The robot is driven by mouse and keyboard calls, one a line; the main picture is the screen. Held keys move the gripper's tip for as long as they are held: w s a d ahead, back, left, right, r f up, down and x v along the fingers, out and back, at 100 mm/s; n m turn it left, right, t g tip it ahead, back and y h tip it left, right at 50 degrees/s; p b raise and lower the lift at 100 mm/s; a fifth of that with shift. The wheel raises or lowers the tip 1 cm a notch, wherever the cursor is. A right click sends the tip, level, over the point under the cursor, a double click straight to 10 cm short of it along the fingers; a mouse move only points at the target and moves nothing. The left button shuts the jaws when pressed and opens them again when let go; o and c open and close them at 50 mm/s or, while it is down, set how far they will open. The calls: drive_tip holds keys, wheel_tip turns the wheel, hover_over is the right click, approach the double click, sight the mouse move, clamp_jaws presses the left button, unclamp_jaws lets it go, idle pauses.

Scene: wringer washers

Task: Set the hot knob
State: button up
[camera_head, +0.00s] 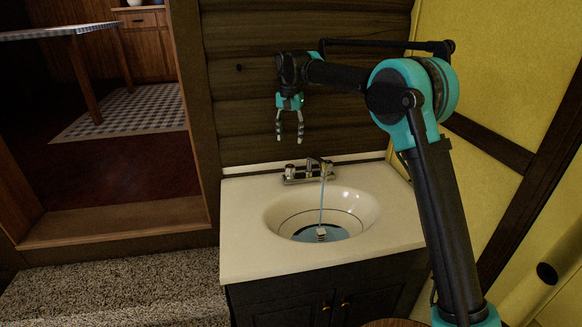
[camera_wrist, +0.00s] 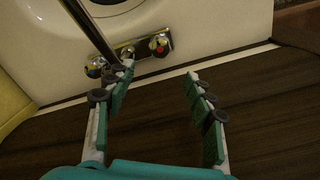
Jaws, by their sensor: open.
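The faucet (camera_head: 305,172) is a chrome fixture at the back of a white sink. A knob with a red mark, the hot knob (camera_wrist: 159,44), shows at the right in the wrist view; it is the left knob in the head view (camera_head: 290,169). The other knob (camera_wrist: 96,66) is at the left in the wrist view, with the spout (camera_wrist: 92,30) between them. My gripper (camera_head: 289,140) hangs open and empty, fingers down, above the hot knob. In the wrist view its fingertips (camera_wrist: 160,70) are apart and the hot knob shows beyond the gap, untouched.
A thin stream of water (camera_head: 321,203) runs from the spout into the basin (camera_head: 283,209), which holds some bluish water. A dark log wall (camera_head: 240,115) stands close behind the faucet. A yellow wall (camera_head: 505,75) is at the right. The countertop (camera_head: 245,235) is clear.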

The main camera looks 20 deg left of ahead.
sight(290, 165)
wheel_tip(290, 165, down, 13)
drive_tip(key=shift+f, duration=0.15)
drive_tip(key=shift+c, duration=0.6)
drive_tip(key=c, duration=1)
drive_tip(key=shift+c, duration=0.2)
